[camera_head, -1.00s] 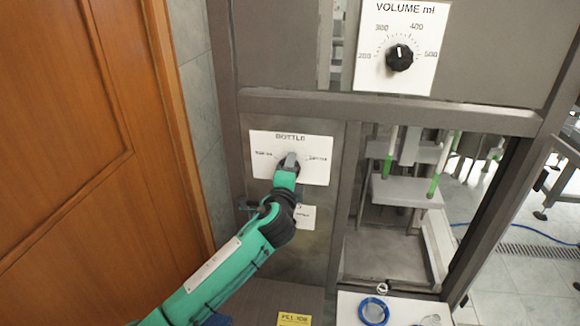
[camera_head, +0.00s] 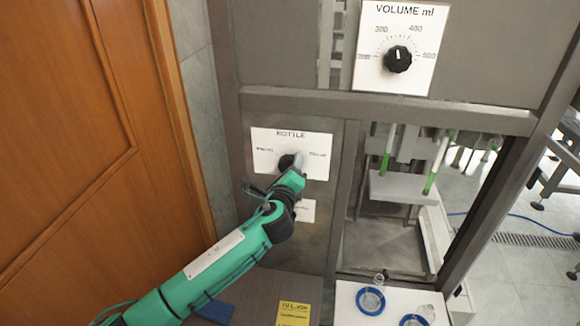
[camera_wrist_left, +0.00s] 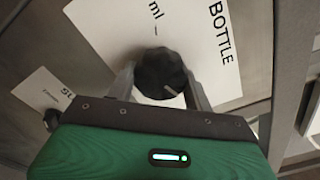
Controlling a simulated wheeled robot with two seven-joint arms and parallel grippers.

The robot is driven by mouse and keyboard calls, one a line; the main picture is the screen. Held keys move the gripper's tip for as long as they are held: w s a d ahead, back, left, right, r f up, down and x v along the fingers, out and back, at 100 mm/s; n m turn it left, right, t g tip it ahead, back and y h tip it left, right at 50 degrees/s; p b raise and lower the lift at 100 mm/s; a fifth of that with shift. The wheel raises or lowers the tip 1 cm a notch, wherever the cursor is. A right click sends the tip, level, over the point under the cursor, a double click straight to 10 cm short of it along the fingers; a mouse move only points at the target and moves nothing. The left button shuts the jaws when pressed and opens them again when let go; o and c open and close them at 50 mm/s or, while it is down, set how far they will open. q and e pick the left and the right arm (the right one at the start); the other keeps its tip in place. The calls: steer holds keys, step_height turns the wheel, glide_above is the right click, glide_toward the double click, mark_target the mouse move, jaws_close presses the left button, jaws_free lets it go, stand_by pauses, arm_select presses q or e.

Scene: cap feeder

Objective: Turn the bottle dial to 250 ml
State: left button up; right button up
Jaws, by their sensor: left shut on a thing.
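The bottle dial (camera_head: 287,161) is a black round knob on a white plate labelled BOTTLE (camera_head: 318,145); in the head view the gripper partly covers it. My left gripper (camera_head: 294,167) is at the dial, coming from the lower left. In the left wrist view, the two fingers of the left gripper (camera_wrist_left: 160,84) are on either side of the black dial (camera_wrist_left: 158,68), shut on it. A light pointer mark shows on the dial's lower right edge there. "ml" and a tick show above it; the numbers cannot be read. My right gripper is not in view.
A volume dial (camera_head: 398,59) sits on the upper panel. A smaller white plate (camera_head: 305,211) is below the bottle plate. A wooden door (camera_head: 80,140) stands at left. Blue rings (camera_head: 371,300) lie on a white surface at lower right, by a yellow label (camera_head: 293,314).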

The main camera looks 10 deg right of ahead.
arm_select(q)
steer(key=shift+f, duration=0.15)
steer(key=o, duration=1)
steer(key=shift+c, duration=0.2)
steer(key=b+v, duration=0.4)
steer(key=v, duration=1)
steer(key=shift+b, duration=0.35)
